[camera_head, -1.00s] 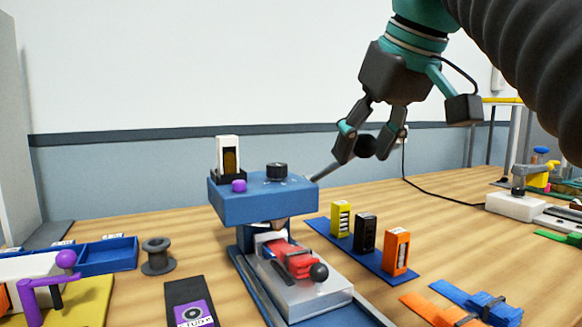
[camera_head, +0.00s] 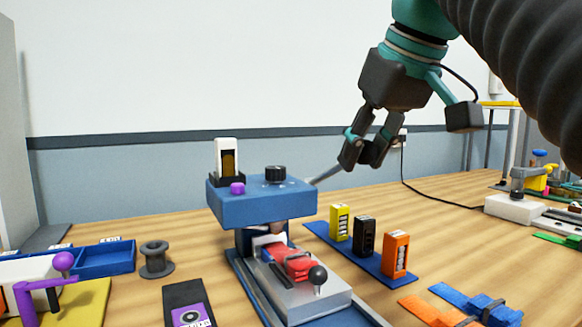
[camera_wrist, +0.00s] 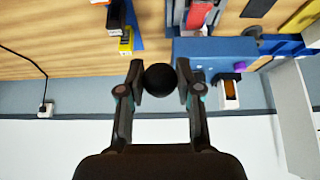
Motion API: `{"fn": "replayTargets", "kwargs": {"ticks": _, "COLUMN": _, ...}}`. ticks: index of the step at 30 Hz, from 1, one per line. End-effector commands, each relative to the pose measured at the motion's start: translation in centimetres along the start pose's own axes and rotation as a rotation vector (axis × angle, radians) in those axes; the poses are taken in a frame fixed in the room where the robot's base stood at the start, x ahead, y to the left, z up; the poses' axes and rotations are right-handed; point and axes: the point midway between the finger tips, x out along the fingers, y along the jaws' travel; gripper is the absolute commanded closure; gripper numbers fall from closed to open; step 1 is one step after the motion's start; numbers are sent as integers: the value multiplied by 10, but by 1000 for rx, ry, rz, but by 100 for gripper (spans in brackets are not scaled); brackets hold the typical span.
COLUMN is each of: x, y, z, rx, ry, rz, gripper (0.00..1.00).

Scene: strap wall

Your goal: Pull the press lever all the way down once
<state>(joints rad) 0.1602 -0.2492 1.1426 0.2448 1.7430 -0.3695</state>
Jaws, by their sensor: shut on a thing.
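The blue press (camera_head: 262,203) stands on the wooden table, left of centre in the head view. Its grey lever (camera_head: 326,175) sticks out from the right side of the press head and slopes up to the right. My gripper (camera_head: 372,152) is shut on the lever's round black knob, which shows between the fingertips in the wrist view (camera_wrist: 160,79). Red straps (camera_head: 292,262) lie on the grey sliding plate (camera_head: 313,291) under the press head. A small black ball knob (camera_head: 318,275) stands at the plate's front.
Yellow, black and orange blocks stand on a blue strip (camera_head: 350,246) right of the press. A grey spool (camera_head: 156,259), a blue tray (camera_head: 106,257) and a purple-handled tool (camera_head: 62,264) are at left. Orange and blue straps (camera_head: 470,305) lie at front right.

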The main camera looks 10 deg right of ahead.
Motion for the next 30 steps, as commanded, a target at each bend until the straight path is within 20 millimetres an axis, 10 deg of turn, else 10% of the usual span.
{"fn": "replayTargets", "kwargs": {"ticks": 30, "x": 23, "y": 0, "z": 30, "rx": 1, "ry": -2, "rz": 0, "gripper": 85}}
